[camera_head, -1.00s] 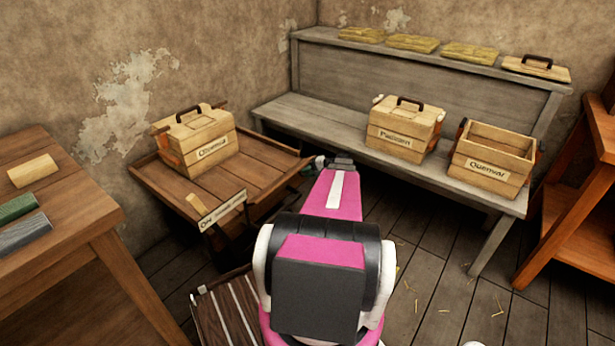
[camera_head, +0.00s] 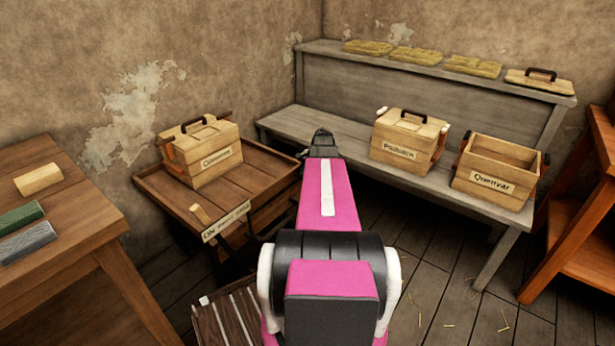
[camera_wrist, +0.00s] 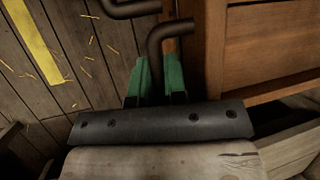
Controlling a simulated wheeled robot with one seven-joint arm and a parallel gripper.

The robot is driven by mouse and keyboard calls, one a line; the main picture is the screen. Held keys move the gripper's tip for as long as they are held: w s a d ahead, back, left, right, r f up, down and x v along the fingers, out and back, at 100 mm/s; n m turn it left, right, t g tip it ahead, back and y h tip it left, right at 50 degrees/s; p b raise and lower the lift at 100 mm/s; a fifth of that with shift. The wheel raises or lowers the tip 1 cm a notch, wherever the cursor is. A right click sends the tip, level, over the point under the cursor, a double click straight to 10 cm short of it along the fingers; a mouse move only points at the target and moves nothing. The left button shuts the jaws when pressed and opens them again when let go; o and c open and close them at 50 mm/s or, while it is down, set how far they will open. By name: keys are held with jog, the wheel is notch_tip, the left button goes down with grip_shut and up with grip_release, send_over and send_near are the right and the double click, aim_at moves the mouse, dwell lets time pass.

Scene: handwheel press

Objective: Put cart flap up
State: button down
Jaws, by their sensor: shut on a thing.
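The cart (camera_head: 262,172) is a low brown plank table left of my arm, with a labelled strip on its front edge. A closed wooden box with a handle (camera_head: 203,152) stands on it. I cannot tell its flap apart from its side panels; the right side is partly hidden by my arm. In the wrist view, green fingertips of my gripper (camera_wrist: 160,80) are shut on a dark bent metal bar (camera_wrist: 157,50). A brown wooden panel (camera_wrist: 265,50) is just right of the bar.
A grey bench (camera_head: 335,130) at the back bears a closed box (camera_head: 405,140) and an open box (camera_head: 497,172). A brown table (camera_head: 70,215) stands at left, an orange-brown shelf (camera_head: 580,215) at right. A slatted wooden piece (camera_head: 228,318) lies low by my base.

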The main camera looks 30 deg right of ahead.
jog(key=shift+w+a+r+g, duration=0.1)
jog(key=shift+w+g, duration=0.15)
jog(key=shift+g, duration=0.15)
jog(key=shift+h, duration=0.3)
jog(key=c, duration=1.5)
grip_release()
jog(key=shift+o, duration=0.2)
jog(key=v, duration=1)
jog(key=shift+r, duration=0.4)
